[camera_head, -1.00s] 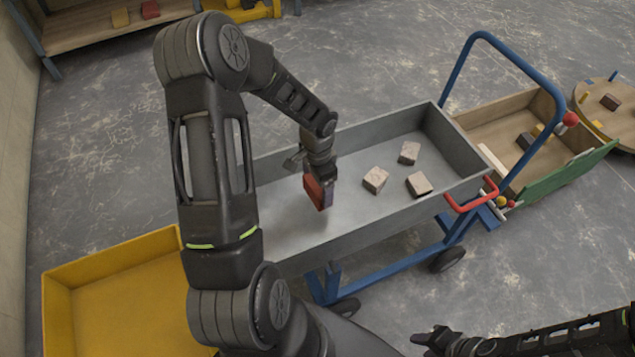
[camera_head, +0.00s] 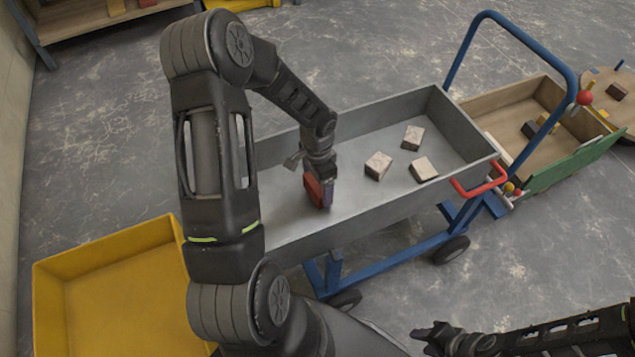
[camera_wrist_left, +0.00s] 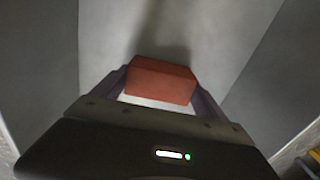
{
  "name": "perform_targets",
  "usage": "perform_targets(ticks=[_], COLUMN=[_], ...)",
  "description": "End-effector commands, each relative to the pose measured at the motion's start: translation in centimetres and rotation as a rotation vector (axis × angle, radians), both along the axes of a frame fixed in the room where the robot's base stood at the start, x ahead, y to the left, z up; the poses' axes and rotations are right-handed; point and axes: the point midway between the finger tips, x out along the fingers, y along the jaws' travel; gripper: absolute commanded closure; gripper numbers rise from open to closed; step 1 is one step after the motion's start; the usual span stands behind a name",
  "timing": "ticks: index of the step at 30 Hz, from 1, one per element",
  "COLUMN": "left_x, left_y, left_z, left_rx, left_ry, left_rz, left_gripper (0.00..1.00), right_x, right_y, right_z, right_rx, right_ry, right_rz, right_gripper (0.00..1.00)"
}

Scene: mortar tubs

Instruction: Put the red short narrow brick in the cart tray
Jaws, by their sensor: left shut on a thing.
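The red brick (camera_head: 314,190) is held in my left gripper (camera_head: 322,186), inside the walls of the grey cart tray (camera_head: 285,222). In the left wrist view the red brick (camera_wrist_left: 160,82) sits between the two fingers of my left gripper (camera_wrist_left: 163,92), with the tray floor (camera_wrist_left: 150,30) beyond it. The brick is low over the tray floor; I cannot tell whether it touches. My right gripper (camera_head: 432,338) shows at the bottom right, away from the cart; its jaws are too small and dark to read.
Several pale bricks (camera_head: 378,165) lie in the right part of the tray. The cart has a blue handle (camera_head: 510,30) and a red bar (camera_head: 480,182). A yellow tub (camera_head: 105,245) stands at the left. A wooden box (camera_head: 510,110) with a green side is beyond the handle.

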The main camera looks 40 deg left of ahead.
Motion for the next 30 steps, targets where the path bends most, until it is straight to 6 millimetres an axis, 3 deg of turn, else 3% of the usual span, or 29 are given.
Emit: perform_targets(ticks=[17, 18, 24, 30], left_x=[0.05, 0.06, 0.03, -0.04], left_y=[-0.02, -0.01, 0.0, -0.02], left_z=[-0.99, -0.93, -0.91, -0.96], left_rx=[0.0, 0.001, 0.0, -0.001], left_ry=[-0.001, -0.001, 0.0, 0.001], left_rz=[-0.001, 0.0, 0.0, 0.0], left_gripper=[0.8, 0.15, 0.0, 0.0], right_x=[0.0, 0.0, 0.0, 0.0], right_y=[0.0, 0.0, 0.0, -0.01], right_z=[-0.86, -0.8, -0.77, -0.79], right_rx=[0.0, 0.0, 0.0, 0.0], right_ry=[0.0, 0.0, 0.0, 0.0], right_rz=[0.0, 0.0, 0.0, -0.001], right_gripper=[0.64, 0.64, 0.64, 0.64])
